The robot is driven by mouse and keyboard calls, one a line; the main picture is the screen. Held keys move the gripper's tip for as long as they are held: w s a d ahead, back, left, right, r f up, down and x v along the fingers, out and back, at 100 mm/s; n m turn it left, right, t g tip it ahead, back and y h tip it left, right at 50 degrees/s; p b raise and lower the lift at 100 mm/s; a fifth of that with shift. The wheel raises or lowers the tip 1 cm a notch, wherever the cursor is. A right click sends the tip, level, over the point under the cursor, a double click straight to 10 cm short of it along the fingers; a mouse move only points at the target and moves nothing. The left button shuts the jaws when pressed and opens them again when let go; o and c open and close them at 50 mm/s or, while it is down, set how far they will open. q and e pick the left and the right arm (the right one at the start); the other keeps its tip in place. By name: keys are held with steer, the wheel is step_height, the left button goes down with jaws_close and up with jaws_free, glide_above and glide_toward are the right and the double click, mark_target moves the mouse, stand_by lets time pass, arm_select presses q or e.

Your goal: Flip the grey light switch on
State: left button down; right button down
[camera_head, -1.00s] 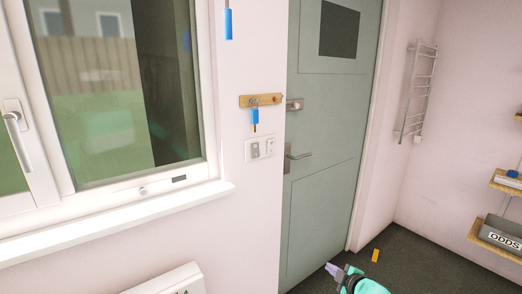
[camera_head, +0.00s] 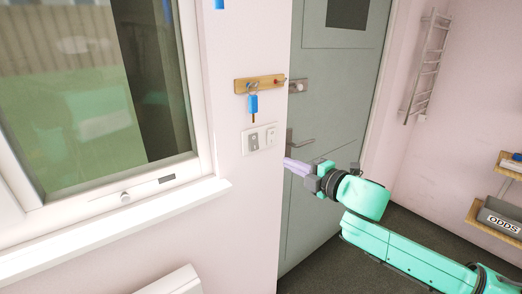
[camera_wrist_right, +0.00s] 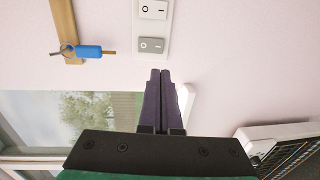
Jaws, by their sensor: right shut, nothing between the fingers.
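The grey light switch (camera_head: 252,141) is the left rocker on a white wall plate, between the window and the door. A white switch (camera_head: 270,136) sits to its right on the same plate. In the right wrist view the grey switch (camera_wrist_right: 152,45) is marked O and I, with the white switch (camera_wrist_right: 153,9) above it; which side is pressed is unclear. My right gripper (camera_head: 287,162) is shut and empty, right of and slightly below the plate in the head view. In the wrist view its fingertips (camera_wrist_right: 160,72) point at the grey switch, apparently apart from it. My left gripper is out of view.
A wooden key rack (camera_head: 260,83) with a blue-tagged key (camera_head: 253,104) hangs above the plate. The grey-green door (camera_head: 325,120) with its handle (camera_head: 301,144) is to the right. The window sill (camera_head: 110,222) juts out at left.

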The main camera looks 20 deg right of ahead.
mark_target(255, 149)
steer(key=p+x, duration=0.5)
steer(key=x, duration=0.8)
steer(key=shift+r, duration=0.1)
steer(key=shift+w+a+f, duration=0.15)
steer(key=shift+w+f, duration=0.05)
steer(key=shift+w, duration=0.1)
